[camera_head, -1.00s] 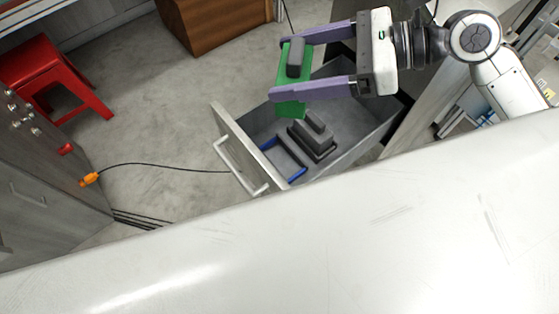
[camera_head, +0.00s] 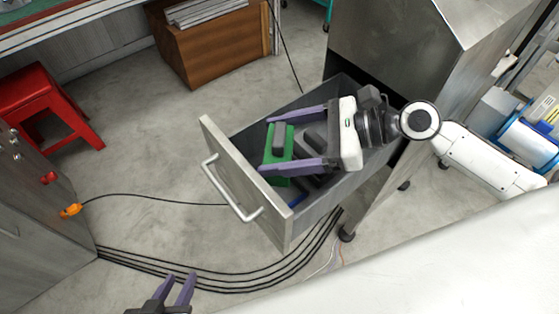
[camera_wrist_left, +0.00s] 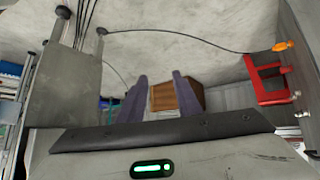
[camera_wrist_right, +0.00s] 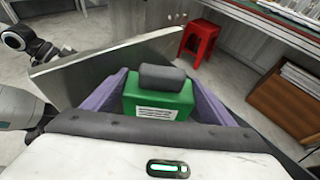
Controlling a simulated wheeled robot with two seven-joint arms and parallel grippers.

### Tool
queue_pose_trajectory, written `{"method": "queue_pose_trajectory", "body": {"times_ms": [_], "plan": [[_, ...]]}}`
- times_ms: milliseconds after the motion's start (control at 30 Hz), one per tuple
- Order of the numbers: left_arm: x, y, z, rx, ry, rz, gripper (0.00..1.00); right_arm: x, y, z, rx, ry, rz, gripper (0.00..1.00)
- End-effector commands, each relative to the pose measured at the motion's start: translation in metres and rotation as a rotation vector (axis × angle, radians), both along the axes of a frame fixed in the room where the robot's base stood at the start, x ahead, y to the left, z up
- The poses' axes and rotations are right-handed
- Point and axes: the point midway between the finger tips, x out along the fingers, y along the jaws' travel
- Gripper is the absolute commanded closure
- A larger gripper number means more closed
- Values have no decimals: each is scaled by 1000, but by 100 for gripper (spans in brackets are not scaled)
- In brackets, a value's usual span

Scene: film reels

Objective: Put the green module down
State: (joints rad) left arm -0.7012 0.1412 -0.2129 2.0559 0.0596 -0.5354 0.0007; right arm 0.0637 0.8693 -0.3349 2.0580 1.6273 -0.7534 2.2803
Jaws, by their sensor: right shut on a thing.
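The green module (camera_head: 270,157) has a dark grey block-shaped grip on it; in the right wrist view the module (camera_wrist_right: 150,95) shows a white label. My right gripper (camera_head: 272,143) is shut on it, with one purple finger on each side. It holds the module inside or just over the open drawer (camera_head: 250,185), near the front panel. I cannot tell whether the module touches the drawer floor. My left gripper (camera_head: 178,289) is low at the bottom edge of the head view, empty, with its fingers apart; they also show in the left wrist view (camera_wrist_left: 158,90).
Dark grey items and a bit of blue in the drawer are mostly hidden under my right gripper. A steel cabinet (camera_head: 385,60) stands behind the drawer. A red stool (camera_head: 45,105) and a wooden box (camera_head: 210,45) stand further off. Black cables cross the floor.

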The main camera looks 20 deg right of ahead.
Motion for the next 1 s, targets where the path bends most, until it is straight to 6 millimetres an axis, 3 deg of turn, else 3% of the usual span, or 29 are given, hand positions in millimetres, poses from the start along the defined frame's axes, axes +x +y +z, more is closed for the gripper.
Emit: {"method": "queue_pose_trajectory", "body": {"times_ms": [200, 300, 867, 900, 1000], "plan": [[2, 0, -10, -8, -11, 3, 69, 0, 0, -38, 3, 2, -2, 54], [1, 0, -11, -14, -13, 6, 69, 0, 0, -47, 3, 0, -2, 54], [-1, -1, -7, -17, -13, 6, 69, 0, 0, -55, 3, 2, -1, 54], [-1, -1, -8, -16, -12, 7, 69, 0, 0, -56, 0, 3, 0, 17], [-2, -1, -9, -15, -9, 7, 69, 0, 0, -56, 0, 3, 0, 14]]}}
